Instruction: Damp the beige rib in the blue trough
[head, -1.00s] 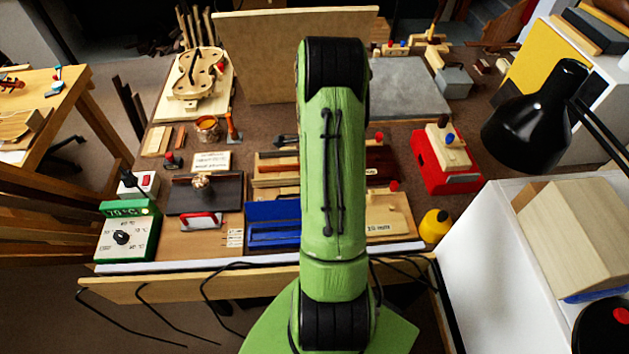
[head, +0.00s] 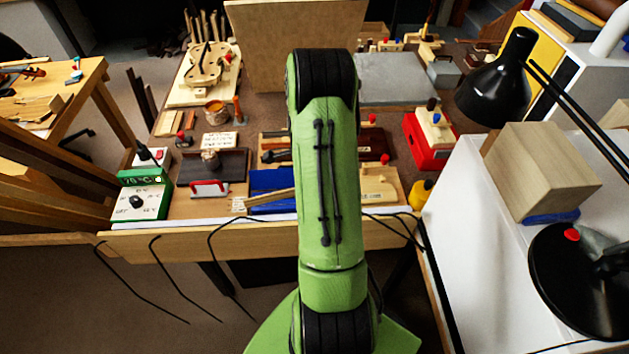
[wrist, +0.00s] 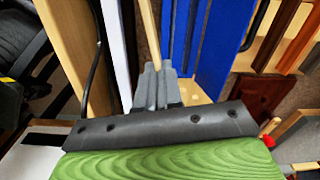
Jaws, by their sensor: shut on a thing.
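The blue trough (head: 268,180) lies near the front edge of the bench, left of my arm. The beige rib (head: 270,199) is a thin strip that shows across the trough's front side in the head view. In the wrist view my gripper (wrist: 160,72) is shut on one end of the rib (wrist: 151,35). The rib points away from the fingers, along the side of the blue trough (wrist: 213,45). I cannot tell its exact height above the trough. My arm hides the gripper in the head view.
A green heater box (head: 142,200) stands left, beside a dark tray (head: 222,166) and a red-handled tool (head: 210,188). A pale wooden board (head: 380,184) lies right of my arm. A yellow bottle (head: 421,194) and a white cabinet (head: 470,230) stand further right.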

